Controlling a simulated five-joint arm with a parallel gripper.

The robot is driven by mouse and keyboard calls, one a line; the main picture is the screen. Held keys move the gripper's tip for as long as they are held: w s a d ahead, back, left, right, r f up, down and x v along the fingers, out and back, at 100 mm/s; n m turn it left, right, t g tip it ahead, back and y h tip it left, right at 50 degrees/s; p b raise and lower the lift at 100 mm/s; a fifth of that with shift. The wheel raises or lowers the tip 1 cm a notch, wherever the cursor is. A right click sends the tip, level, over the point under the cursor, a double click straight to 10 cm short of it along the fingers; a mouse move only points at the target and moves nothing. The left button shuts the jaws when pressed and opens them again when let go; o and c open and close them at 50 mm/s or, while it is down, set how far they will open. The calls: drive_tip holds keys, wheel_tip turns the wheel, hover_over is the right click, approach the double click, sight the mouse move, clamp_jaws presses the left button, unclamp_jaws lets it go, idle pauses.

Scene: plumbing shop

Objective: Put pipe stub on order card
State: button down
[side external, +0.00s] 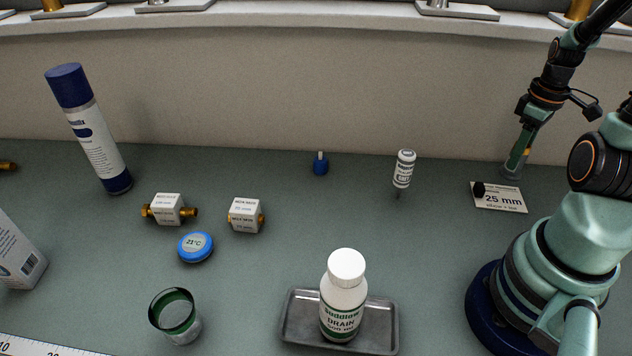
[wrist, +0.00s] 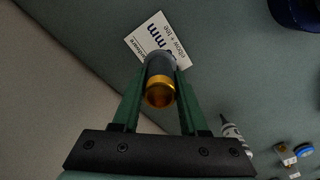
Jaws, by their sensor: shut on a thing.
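The order card (side external: 508,203), a white card reading "25 mm", lies flat on the bench at the right in the side view. It also shows at the top of the wrist view (wrist: 148,32). My gripper (wrist: 161,75) is shut on the pipe stub (wrist: 160,92), a grey cylinder with a copper-coloured end towards the wrist camera. In the wrist view the stub overlaps part of the card. In the side view my gripper (side external: 513,168) points down at the card's back edge, with the stub's grey end low there. I cannot tell whether the stub touches anything.
A small black piece (side external: 478,189) sits at the card's left end. A white tube (side external: 403,170) and a blue-bodied item (side external: 320,164) stand to the left. A grey tray (side external: 380,327) holds a white bottle (side external: 343,300) in front. The bench between tube and card is clear.

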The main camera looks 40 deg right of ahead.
sight(509, 176)
drive_tip(key=shift+f, duration=3.2)
drive_tip(key=shift+f, duration=0.15)
drive_tip(key=shift+c, duration=2.2)
unclamp_jaws()
